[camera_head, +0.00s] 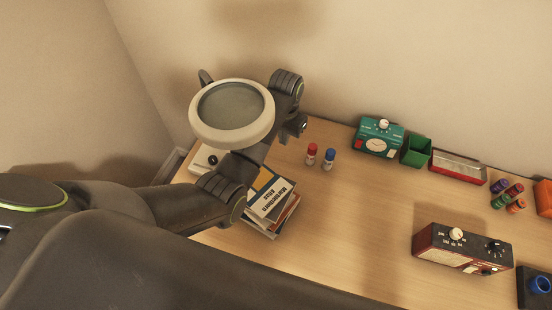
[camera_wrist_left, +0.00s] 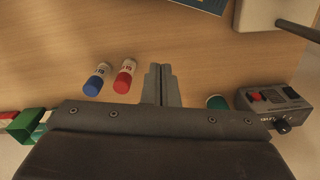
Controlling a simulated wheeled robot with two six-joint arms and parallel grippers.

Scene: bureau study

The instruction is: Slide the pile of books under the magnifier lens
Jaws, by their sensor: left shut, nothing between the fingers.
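The pile of books (camera_head: 272,208) lies on the desk right of my left arm, which partly hides it. The top book is light-coloured, and a blue book corner (camera_wrist_left: 205,3) shows at the top of the left wrist view. The magnifier's round lens (camera_head: 231,107) in its pale ring is above and left of the pile in the head view, in front of my arm. Its pale base (camera_wrist_left: 272,14) shows at the wrist view's top right. My left gripper (camera_wrist_left: 160,72) is shut and empty over the desk beyond the books. In the head view its tips (camera_head: 301,127) show poorly.
A teal device (camera_head: 379,138), a green bin (camera_head: 416,151) and a red tray (camera_head: 458,166) line the wall. A dark red box (camera_head: 462,250) stands right. The desk middle is clear.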

